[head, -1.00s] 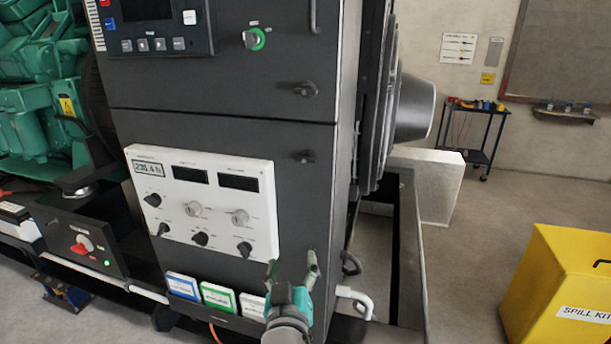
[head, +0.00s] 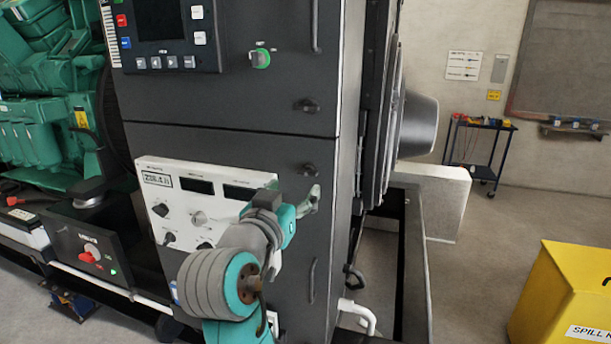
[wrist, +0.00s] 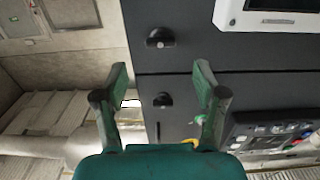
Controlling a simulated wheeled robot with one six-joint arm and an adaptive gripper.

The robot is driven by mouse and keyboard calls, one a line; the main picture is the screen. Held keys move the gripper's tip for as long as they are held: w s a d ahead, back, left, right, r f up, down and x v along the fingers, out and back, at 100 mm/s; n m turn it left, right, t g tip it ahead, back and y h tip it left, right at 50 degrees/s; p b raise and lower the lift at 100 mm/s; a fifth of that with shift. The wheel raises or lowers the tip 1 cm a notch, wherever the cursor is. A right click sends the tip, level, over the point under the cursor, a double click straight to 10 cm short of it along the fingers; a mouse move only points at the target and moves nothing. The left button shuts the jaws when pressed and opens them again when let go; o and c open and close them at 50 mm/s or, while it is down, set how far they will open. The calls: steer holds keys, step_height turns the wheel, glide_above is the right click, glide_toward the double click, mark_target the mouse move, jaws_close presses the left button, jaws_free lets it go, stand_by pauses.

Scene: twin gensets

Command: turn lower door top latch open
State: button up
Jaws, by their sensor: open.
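The lower door (head: 285,150) is a dark grey cabinet panel below the seam. Its top latch (head: 308,169) is a small black handle near the door's upper right corner. My gripper (head: 311,198) is just below this latch in the head view, with its fingers apart and nothing between them. The wrist view is turned over, so the lower door's top latch (wrist: 160,38) shows above the seam, beyond the fingertips. My gripper (wrist: 160,82) is open there, and no contact with the latch shows. My arm hides part of the white meter panel (head: 185,166).
The upper door's bottom latch (head: 308,105) sits just above the seam. A vertical door handle (head: 312,281) is lower down. A yellow spill kit box (head: 570,290) stands on the floor at right. A dark blue cart (head: 480,145) is behind.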

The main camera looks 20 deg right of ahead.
mark_target(306, 174)
steer(key=x, duration=0.7)
steer(key=shift+w+d, duration=0.2)
steer(key=shift+w, duration=0.1)
steer(key=c, duration=1.1)
